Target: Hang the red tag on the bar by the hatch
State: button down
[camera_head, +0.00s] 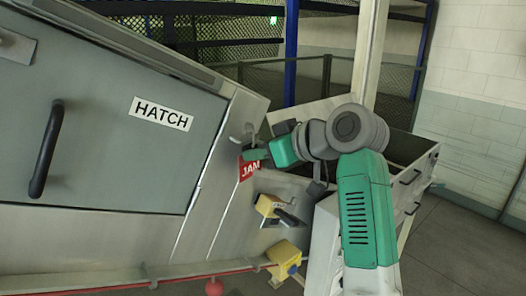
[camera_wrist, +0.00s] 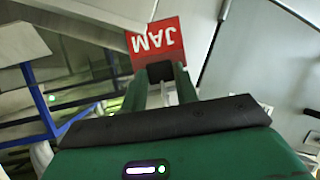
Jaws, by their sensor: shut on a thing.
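The red tag (camera_head: 249,172), lettered JAM, hangs just below my gripper (camera_head: 256,155) beside the hatch panel's right edge. In the wrist view the tag (camera_wrist: 170,35) shows upside down beyond the fingertips. My gripper (camera_wrist: 160,78) is shut on a dark piece at the tag's near edge. The hatch (camera_head: 90,110) is a grey panel with a HATCH label and a black handle. A small grey hooked piece (camera_head: 249,130) shows just above my gripper; I cannot tell whether it belongs to the tag or is the bar, nor whether they touch.
A yellow switch box (camera_head: 269,205) with a dark lever sits on the machine face below the tag. Another yellow box (camera_head: 284,254) joins a red cord (camera_head: 190,277) along the bottom. A grey open bin (camera_head: 415,180) stands behind my arm. Mesh fencing with blue posts is behind.

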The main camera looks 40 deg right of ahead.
jog(key=shift+f+b, duration=0.6)
jog(key=shift+f, duration=0.65)
jog(key=c, duration=0.6)
grip_release()
jog(key=shift+s, duration=0.1)
jog(key=s+b, duration=0.2)
jog(key=s, duration=0.4)
jog(key=shift+s+a, duration=0.15)
jog(key=shift+s, duration=0.25)
